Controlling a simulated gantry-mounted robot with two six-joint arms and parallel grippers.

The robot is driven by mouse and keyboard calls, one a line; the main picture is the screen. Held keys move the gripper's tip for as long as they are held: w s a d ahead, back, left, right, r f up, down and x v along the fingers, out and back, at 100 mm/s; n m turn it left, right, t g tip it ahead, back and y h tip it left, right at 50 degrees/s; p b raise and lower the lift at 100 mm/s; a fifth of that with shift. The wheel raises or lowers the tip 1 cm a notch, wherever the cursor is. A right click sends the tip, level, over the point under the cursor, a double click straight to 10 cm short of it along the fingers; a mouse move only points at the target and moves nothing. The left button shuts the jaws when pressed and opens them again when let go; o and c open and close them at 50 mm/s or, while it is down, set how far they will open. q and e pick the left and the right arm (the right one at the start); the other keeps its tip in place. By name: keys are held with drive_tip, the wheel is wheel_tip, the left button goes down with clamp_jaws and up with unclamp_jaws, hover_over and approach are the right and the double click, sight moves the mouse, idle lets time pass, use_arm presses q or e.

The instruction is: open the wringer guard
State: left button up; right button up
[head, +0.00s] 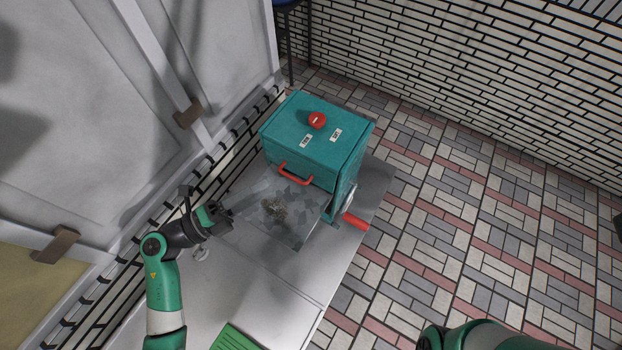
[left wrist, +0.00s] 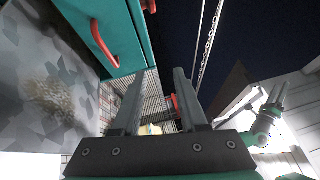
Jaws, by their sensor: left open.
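The wringer is a teal box (head: 317,140) with a red knob (head: 317,120) on top. A red handle (head: 295,174) sits on its near side, low on the teal front panel; it also shows in the left wrist view (left wrist: 103,45). The front panel looks closed, and I cannot tell its hinge line. A red crank grip (head: 355,221) sticks out at the lower right. My left gripper (head: 224,215) is open and empty, left of and nearer than the handle, apart from it. Its spread fingers show in the left wrist view (left wrist: 158,76). My right gripper is outside the head view; a small arm end (left wrist: 272,110) in the left wrist view looks like it.
A grey tray (head: 255,205) with a dark patch lies before the box. A green ribbed item (head: 237,338) lies on the pale bench (head: 262,285). White panels (head: 130,80) stand close on the left. Paved floor (head: 470,220) is open on the right.

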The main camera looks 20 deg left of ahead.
use_arm(q)
drive_tip(key=a+f+b, duration=0.1)
drive_tip(key=f, duration=0.2)
drive_tip(key=s+a+f+n+t+y, duration=0.1)
drive_tip(key=f, duration=0.2)
drive_tip(key=s+a+f+n+y+b, duration=0.1)
drive_tip(key=f, duration=0.2)
drive_tip(key=shift+s+a+b, duration=0.15)
drive_tip(key=shift+a+b, duration=0.15)
drive_tip(key=shift+b, duration=0.05)
drive_tip(key=shift+r, duration=0.25)
drive_tip(key=shift+w+r, duration=0.1)
drive_tip(key=shift+w, duration=0.15)
drive_tip(key=b, duration=0.2)
approach(295, 171)
drive_tip(key=w+d+r, duration=0.1)
drive_tip(key=w+d, duration=0.1)
drive_tip(key=d, duration=0.1)
drive_tip(key=w+d+r, duration=0.1)
drive_tip(key=w+d, duration=0.1)
drive_tip(key=shift+d+r, duration=0.25)
drive_tip(key=shift+r, duration=0.1)
drive_tip(key=shift+s, duration=0.1)
clamp_jaws()
use_arm(e)
wheel_tip(295, 171, down, 7)
drive_tip(key=shift+s, duration=0.1)
